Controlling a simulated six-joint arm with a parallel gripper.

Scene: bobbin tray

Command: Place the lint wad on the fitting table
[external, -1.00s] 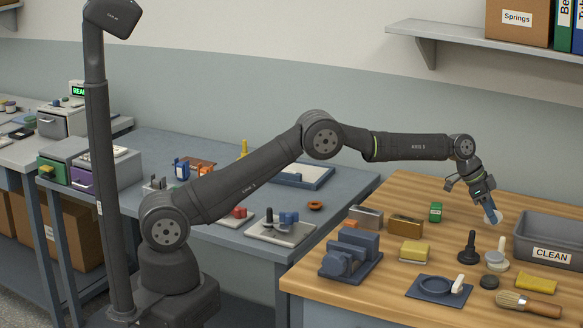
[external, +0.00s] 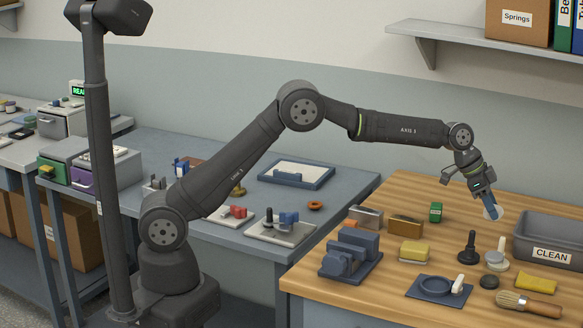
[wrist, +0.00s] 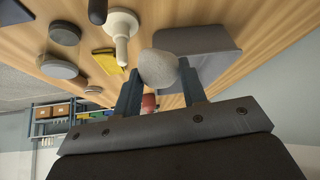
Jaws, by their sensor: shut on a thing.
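My gripper (external: 490,208) is over the wooden table (external: 390,196), just left of the grey bin. It is shut on the lint wad (external: 497,212), a pale grey rounded lump. In the wrist view the lint wad (wrist: 158,68) sits between both fingertips of my gripper (wrist: 160,74). The wad appears held above the table top. A blue-grey table (external: 262,205) with several fixtures stands to the left of the wooden one. No label shows which of the two is the fitting table.
The bin marked CLEAN (external: 552,254) is right of my gripper.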

